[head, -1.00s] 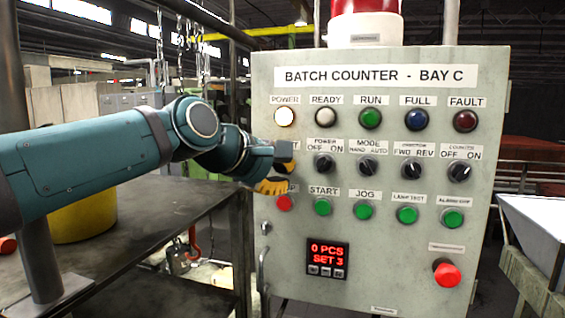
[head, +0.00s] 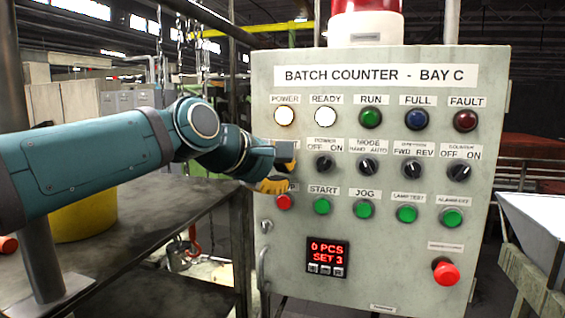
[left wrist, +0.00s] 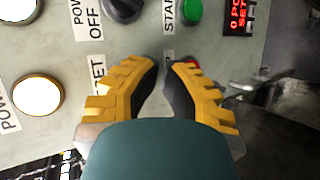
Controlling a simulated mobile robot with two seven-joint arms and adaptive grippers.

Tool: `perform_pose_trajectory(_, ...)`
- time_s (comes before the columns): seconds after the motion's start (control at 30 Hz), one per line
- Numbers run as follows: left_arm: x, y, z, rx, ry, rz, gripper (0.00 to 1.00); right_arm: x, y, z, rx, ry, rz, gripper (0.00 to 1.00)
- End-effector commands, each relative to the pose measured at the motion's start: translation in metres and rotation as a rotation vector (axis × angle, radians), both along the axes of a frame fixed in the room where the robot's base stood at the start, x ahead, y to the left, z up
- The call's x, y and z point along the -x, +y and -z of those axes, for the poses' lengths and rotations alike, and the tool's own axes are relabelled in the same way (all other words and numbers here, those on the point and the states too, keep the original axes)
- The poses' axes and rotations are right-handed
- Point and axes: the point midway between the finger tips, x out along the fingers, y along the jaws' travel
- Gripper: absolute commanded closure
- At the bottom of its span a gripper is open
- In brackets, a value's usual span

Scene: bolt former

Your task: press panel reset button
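The grey control panel (head: 385,285) is titled "BATCH COUNTER - BAY C". My left gripper (head: 272,186) is at the panel's left column, in front of the place under a label (head: 291,146) whose visible end reads "T". In the left wrist view this label (left wrist: 97,78) ends in "ET". The button there is hidden behind my gripper. The yellow fingers (left wrist: 162,68) have their tips close together, with nothing seen between them. Contact with the button cannot be seen. The POWER lamp (head: 284,116) and the READY lamp (head: 325,117) are lit. My right gripper is not in view.
A red button (head: 284,202) is just below my gripper, with the green START button (head: 322,205) beside it. Selector switches (head: 324,164) stand to the right. A display (head: 327,258) reads "0 PCS SET 3". A dark table (head: 160,215) is below my left arm.

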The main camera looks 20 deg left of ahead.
Motion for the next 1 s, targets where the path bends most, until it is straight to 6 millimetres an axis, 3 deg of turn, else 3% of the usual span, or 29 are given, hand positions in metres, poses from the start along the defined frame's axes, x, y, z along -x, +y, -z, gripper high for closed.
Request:
perform_pose_trajectory(0.37, 0.005, 0.0, 0.0, -0.002, -0.002, 0.0, 1.0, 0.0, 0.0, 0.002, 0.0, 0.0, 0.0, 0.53)
perform_pose_trajectory(1.0, 0.059, 0.002, 0.001, -0.002, -0.001, 0.001, 1.0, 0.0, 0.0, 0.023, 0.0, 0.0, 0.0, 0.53)
